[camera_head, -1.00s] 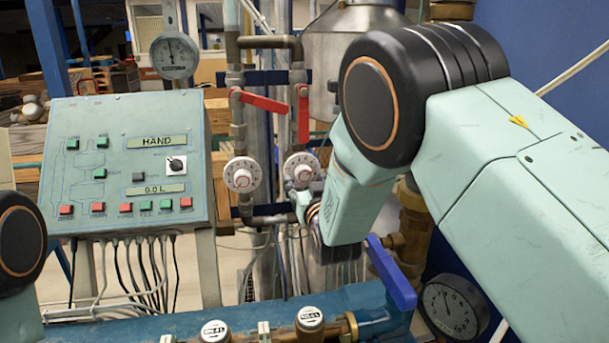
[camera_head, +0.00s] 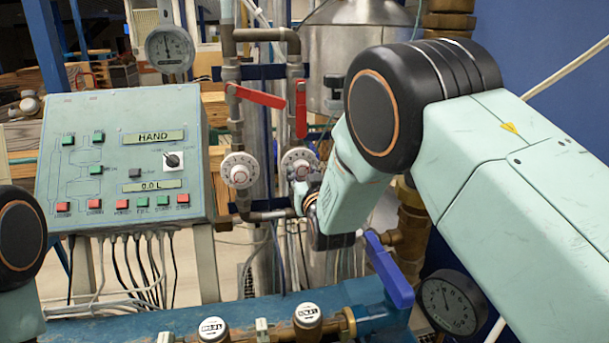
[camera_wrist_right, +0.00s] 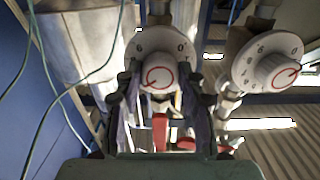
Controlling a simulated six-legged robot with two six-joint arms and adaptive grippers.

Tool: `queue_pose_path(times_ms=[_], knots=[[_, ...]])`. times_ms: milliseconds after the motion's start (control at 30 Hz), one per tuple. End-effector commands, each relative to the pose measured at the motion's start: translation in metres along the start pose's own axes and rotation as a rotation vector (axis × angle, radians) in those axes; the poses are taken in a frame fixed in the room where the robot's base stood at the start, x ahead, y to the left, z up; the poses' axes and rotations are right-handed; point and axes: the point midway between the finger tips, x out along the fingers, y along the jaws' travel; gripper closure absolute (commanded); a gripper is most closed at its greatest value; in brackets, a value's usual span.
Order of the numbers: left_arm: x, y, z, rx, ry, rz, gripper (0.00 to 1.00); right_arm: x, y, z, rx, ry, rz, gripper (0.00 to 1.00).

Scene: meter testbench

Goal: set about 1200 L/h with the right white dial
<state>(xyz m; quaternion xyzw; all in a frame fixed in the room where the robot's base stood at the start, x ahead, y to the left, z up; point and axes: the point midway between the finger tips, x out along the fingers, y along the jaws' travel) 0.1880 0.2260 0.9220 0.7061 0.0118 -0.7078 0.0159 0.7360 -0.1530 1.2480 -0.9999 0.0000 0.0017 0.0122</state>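The right white dial (camera_head: 298,163) is on the right vertical pipe, below a red lever, in the head view. My right gripper (camera_head: 303,186) is just below it and partly hides its lower edge. In the right wrist view, upside down, the right dial (camera_wrist_right: 158,75) with its red-ringed knob lies between the two dark fingertips of my right gripper (camera_wrist_right: 158,84). The fingers stand apart on either side of the knob, with small gaps; contact is not clear. My left gripper is outside the views; only my left arm shows at the left edge.
The left white dial (camera_head: 239,170) is close beside; it also shows in the wrist view (camera_wrist_right: 267,62). Red levers (camera_head: 257,96) are above. A control panel (camera_head: 75,105) reads HAND and 0.0 L. A blue lever (camera_head: 388,270) and round gauge (camera_head: 450,303) are below right.

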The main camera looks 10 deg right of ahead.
Motion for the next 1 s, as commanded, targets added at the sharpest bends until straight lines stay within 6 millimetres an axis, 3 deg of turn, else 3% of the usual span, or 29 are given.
queue_pose_path(times_ms=[233,867,900,1000], knots=[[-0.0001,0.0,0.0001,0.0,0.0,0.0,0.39,-0.0002,0.0013,-0.0005,0.002,0.002,0.003,0.93],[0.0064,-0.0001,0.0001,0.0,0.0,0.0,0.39,0.0,0.0016,-0.0016,0.14,0.005,0.004,0.93],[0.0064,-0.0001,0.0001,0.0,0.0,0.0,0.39,0.0,0.0017,-0.0017,0.14,0.005,0.004,0.61],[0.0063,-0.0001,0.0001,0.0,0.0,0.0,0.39,0.0,0.0017,-0.0015,0.14,0.004,0.004,0.52]])
